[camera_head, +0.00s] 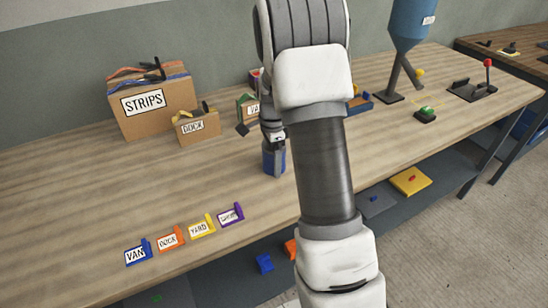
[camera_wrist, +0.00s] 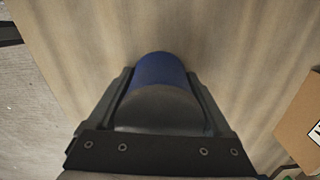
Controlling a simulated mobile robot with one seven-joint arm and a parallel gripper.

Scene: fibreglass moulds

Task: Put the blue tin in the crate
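The blue tin (camera_head: 273,162) is upright at the middle of the workbench, left of my arm in the head view. My gripper (camera_head: 272,143) is at its upper part, pointing down. In the wrist view the blue tin (camera_wrist: 160,72) fills the space between the two fingers of my gripper (camera_wrist: 160,95), with no clear gap on either side. I cannot tell whether its base touches the bench. No thing is clearly marked as the crate; a blue tray-like container (camera_head: 362,103) shows partly behind my arm.
A STRIPS box (camera_head: 125,122), a smaller DOCK box (camera_head: 205,134) and a green-sided box (camera_head: 241,108) stand at the back. Several label holders (camera_head: 170,240) line the front edge. A blue hopper (camera_head: 410,22) stands far right.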

